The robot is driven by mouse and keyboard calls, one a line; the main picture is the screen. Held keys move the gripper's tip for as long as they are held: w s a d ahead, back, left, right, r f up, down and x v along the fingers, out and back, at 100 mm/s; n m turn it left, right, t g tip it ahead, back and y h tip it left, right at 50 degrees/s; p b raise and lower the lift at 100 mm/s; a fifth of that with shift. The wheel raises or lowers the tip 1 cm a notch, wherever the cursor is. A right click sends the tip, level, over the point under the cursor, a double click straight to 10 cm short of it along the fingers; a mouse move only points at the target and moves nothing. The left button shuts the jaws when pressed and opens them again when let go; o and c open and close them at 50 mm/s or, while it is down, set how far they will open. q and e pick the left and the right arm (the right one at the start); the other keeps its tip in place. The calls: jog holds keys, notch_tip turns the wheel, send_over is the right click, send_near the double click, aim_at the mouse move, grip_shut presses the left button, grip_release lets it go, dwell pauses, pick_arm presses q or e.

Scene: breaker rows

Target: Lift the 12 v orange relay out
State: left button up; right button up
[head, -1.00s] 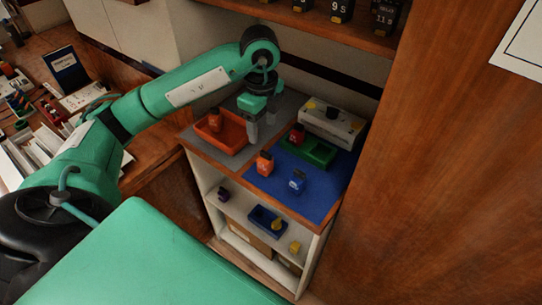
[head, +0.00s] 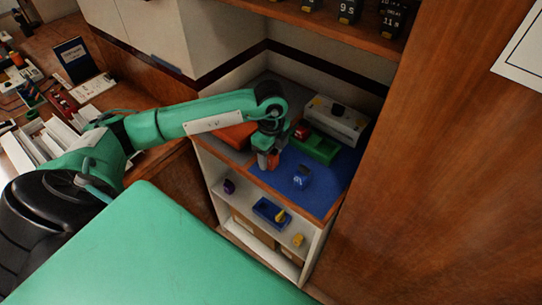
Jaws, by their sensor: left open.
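An orange relay (head: 274,158) stands on the blue mat (head: 318,193) near its left edge; its label cannot be read. My left gripper (head: 268,158) is down at this relay with its jaws open. A grey finger is beside the relay and covers part of it; contact cannot be made out. An orange tray (head: 237,136) is mostly hidden behind my left arm, and its contents are hidden. My right gripper is not in view.
A blue relay (head: 302,177) stands close to the right on the mat. Behind are a green tray (head: 321,150), a red relay (head: 302,132) and a pale box (head: 338,122). The lower shelf holds a blue tray (head: 263,217), a purple relay (head: 229,186) and a yellow relay (head: 298,240).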

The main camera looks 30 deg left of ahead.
pick_arm(q)
jog(key=c, duration=1.1)
jog(key=shift+r, duration=0.15)
